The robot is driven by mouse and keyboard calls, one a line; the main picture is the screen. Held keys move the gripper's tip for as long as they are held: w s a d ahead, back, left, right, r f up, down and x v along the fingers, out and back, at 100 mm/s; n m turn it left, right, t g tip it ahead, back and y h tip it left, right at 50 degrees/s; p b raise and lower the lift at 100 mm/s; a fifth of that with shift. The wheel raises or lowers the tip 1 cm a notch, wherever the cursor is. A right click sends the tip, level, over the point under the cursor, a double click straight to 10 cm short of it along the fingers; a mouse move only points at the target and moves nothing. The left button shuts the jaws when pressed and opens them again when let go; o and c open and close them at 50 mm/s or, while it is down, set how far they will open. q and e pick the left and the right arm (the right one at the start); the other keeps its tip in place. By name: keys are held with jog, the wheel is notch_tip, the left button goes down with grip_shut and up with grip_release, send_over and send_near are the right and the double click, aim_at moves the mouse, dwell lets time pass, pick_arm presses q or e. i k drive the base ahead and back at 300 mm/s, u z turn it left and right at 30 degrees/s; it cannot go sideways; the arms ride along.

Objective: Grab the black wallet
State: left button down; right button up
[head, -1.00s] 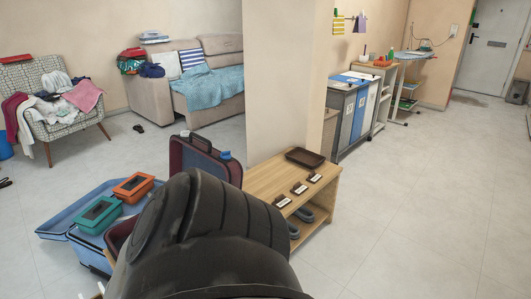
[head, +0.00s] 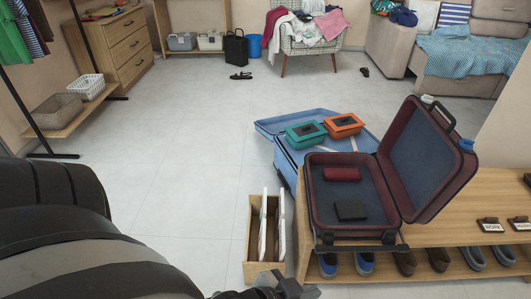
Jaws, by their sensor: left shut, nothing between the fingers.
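The black wallet (head: 350,210) lies flat inside the open maroon suitcase (head: 318,214), near its front edge. A dark red wallet-like item (head: 342,174) lies behind it in the same suitcase. The suitcase lid stands open to the right. My left gripper (head: 288,287) shows only in part at the bottom edge, in front of and below the suitcase, apart from the wallet. It is shut with nothing in it. My large dark arm link fills the lower left. My right gripper does not show.
The suitcase rests on a wooden shoe bench (head: 480,205) with shoes below. A wooden box with white panels (head: 252,235) stands left of it. Behind is an open blue case (head: 295,150) with a teal box (head: 305,134) and an orange box (head: 343,125). The floor at left is clear.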

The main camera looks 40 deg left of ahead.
aim_at(347, 210)
jog(key=u, duration=1.15)
jog(key=i, duration=1)
